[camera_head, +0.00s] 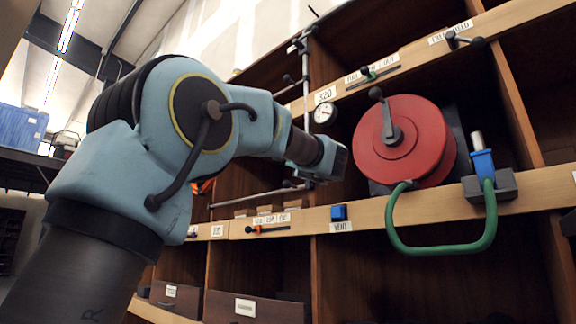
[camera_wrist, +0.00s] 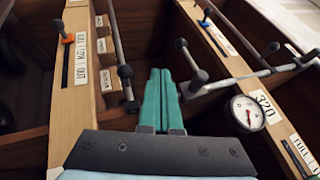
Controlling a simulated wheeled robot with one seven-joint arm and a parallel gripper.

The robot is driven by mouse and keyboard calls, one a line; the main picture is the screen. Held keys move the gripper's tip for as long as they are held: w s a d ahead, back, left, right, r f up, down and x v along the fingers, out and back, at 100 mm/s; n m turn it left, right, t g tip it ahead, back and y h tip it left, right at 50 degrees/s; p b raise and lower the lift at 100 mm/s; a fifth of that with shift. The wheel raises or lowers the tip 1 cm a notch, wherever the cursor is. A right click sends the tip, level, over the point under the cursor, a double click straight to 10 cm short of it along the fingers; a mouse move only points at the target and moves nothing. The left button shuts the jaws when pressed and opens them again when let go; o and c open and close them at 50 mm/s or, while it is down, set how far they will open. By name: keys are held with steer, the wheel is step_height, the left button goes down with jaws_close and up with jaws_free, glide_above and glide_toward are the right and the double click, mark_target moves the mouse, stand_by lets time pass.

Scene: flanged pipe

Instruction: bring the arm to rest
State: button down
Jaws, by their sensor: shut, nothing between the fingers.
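My arm, light blue with dark joints, reaches from the left toward the shelf in the head view. Its end, my gripper, shows in the wrist view with two green fingers (camera_wrist: 160,75) pressed together and nothing between them. In the head view the fingers cannot be made out; the wrist end is left of the red reel. The fingers point into the dark shelf space, between a metal rod with black knobs (camera_wrist: 126,72) and a wooden shelf edge.
The red reel (camera_head: 405,140), a green hose (camera_head: 440,250) and a blue block (camera_head: 338,212) are right of my arm. A pressure gauge (camera_wrist: 247,113) is close on the right in the wrist view. An orange-knobbed lever (camera_wrist: 66,40) sits on the left shelf edge.

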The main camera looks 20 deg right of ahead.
steer(key=shift+s+f, duration=0.1)
steer(key=shift+s, duration=0.1)
stand_by(0.5)
steer(key=w+a+f+n+g+y+p, duration=0.1)
steer(key=w+a+f+g, duration=0.25)
steer(key=f, duration=0.55)
steer(key=w+a+f+n+g+y+p, duration=0.1)
steer(key=w+a+f+g, duration=0.3)
steer(key=f, duration=0.6)
steer(key=s+a+f+n+g+p, duration=0.1)
steer(key=a+f+n+g, duration=0.1)
steer(key=a+f, duration=0.45)
steer(key=s+a+f+n+g, duration=0.15)
steer(key=a+f, duration=0.25)
steer(key=f, duration=0.5)
steer(key=s+a+f+n+g+h+p, duration=0.1)
steer(key=s+a+f+n+g+p, duration=0.1)
steer(key=s+a+f+n+g, duration=0.55)
steer(key=s+a+f+n+g+h+p, duration=0.15)
steer(key=s+a+f+n, duration=0.5)
steer(key=s+f, duration=0.85)
step_height(320, 180, up, 37)
steer(key=a+m+p, duration=0.1)
steer(key=p, duration=3.6)
steer(key=shift+s+p, duration=0.35)
steer(key=shift+p, duration=0.05)
